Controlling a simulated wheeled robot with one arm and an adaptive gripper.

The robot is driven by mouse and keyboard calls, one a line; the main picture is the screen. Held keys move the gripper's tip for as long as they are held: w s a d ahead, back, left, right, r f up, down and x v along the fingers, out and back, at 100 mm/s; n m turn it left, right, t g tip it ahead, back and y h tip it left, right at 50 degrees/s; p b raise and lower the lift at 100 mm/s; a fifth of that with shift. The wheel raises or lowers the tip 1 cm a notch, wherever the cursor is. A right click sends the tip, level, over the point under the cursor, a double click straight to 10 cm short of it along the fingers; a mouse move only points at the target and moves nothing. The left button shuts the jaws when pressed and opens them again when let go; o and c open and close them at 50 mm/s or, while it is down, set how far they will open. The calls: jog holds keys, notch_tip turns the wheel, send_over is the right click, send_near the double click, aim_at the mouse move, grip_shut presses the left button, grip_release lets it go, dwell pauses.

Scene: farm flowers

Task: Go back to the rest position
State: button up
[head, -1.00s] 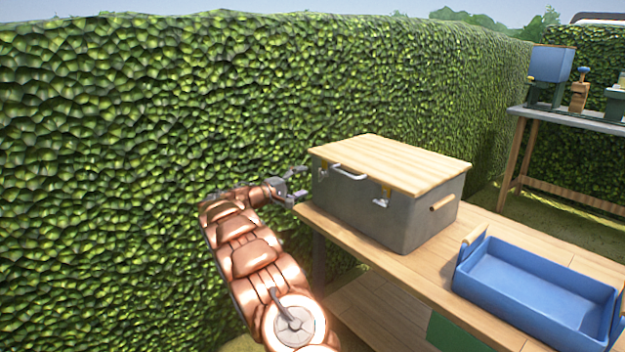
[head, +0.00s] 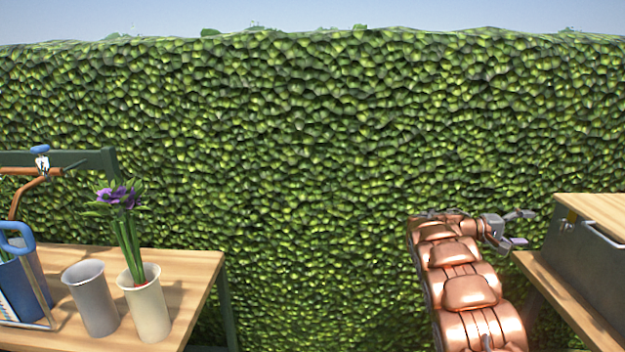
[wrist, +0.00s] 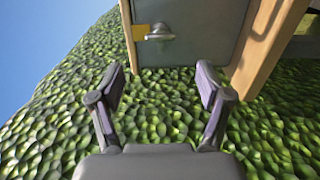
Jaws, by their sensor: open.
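My gripper (head: 518,228) is on the right of the head view, at the end of my copper-coloured arm. It is open and empty, a little left of the grey box (head: 582,258) and apart from it. In the wrist view the two fingers of my gripper (wrist: 160,88) are spread, with only hedge between them. The grey box (wrist: 195,35) with its metal latch is beyond the fingertips in that view. In the head view the box's wooden lid (head: 600,212) is cut by the right edge.
A wooden table (head: 195,268) at the left bears a grey cup (head: 92,300), a cream cup (head: 148,308) with purple flowers (head: 120,196), and a blue container (head: 22,285). The right table (head: 560,300) holds the box. A tall hedge (head: 310,150) closes the back.

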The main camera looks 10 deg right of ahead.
jog(key=s+a+r+y+p, duration=0.6)
jog(key=s+a+r+p, duration=0.8)
jog(key=a, duration=0.4)
jog(key=s+a+r+n+t+y+p, duration=0.1)
jog(key=s+a+p, duration=0.4)
jog(key=a, duration=0.7)
jog(key=s+a+r+n+t+y+p, duration=0.1)
jog(key=s+a+r+y+p, duration=0.3)
jog(key=s+a, duration=0.6)
jog(key=s+a+r+n+t+y+p, duration=0.1)
jog(key=s+a+r+y+p, duration=0.2)
jog(key=a, duration=1.3)
jog(key=s+y+p, duration=0.3)
jog(key=s+p, duration=0.1)
jog(key=s, duration=0.1)
jog(key=shift+s+a+r, duration=0.15)
jog(key=shift+r, duration=0.05)
jog(key=shift+c, duration=0.3)
